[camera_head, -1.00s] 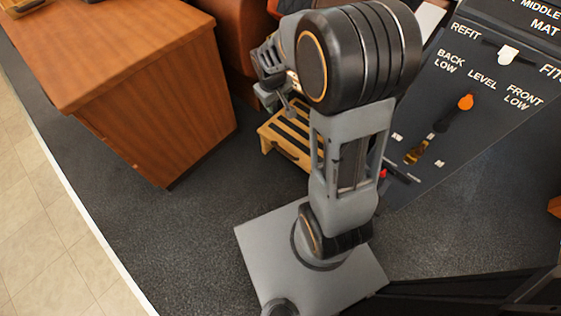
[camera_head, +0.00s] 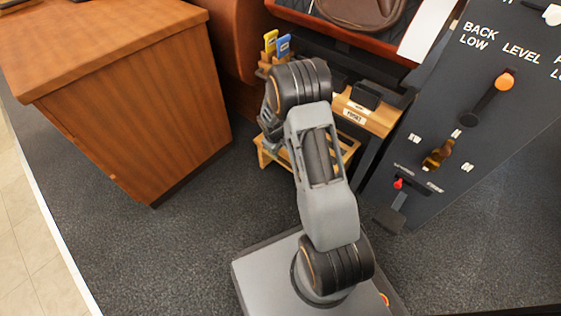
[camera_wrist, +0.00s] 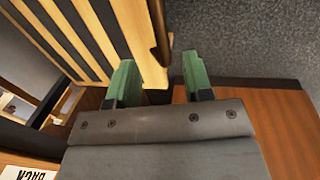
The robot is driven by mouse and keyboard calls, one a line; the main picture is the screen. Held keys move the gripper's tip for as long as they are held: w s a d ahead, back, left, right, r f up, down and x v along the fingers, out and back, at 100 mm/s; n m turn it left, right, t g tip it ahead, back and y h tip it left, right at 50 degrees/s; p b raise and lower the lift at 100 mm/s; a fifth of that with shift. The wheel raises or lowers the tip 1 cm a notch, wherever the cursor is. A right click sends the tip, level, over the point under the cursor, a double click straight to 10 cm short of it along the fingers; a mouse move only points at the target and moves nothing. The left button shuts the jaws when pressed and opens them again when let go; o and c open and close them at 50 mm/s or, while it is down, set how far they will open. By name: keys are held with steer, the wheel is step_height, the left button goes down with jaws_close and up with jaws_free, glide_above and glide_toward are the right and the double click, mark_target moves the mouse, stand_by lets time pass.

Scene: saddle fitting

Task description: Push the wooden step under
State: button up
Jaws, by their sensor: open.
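The wooden step (camera_head: 266,156) stands on the dark floor below the bench, with my arm across its middle. In the wrist view the step (camera_wrist: 89,38) is at upper left, light wood with dark strips. My gripper (camera_wrist: 158,82) is open, with two green fingertips apart. The left fingertip overlaps the step's light edge, and that edge shows partly between the fingers. The right fingertip is over grey floor. I cannot tell whether either finger touches the step. In the head view my gripper is mostly hidden behind my arm.
A wooden cabinet (camera_head: 150,110) stands to the left. A dark panel (camera_head: 470,120) with levers stands to the right. A bench (camera_head: 375,117) with a labelled wooden front is behind the step. Dark carpet between cabinet and my base is clear.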

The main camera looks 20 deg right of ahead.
mark_target(281, 158)
steer(key=f+b, duration=0.1)
steer(key=f, duration=0.1)
steer(key=d+f+b, duration=0.1)
steer(key=f, duration=0.2)
steer(key=f+b, duration=0.1)
steer(key=f, duration=0.1)
steer(key=shift+w+d+f, duration=0.15)
steer(key=shift+w, duration=0.15)
jaws_close()
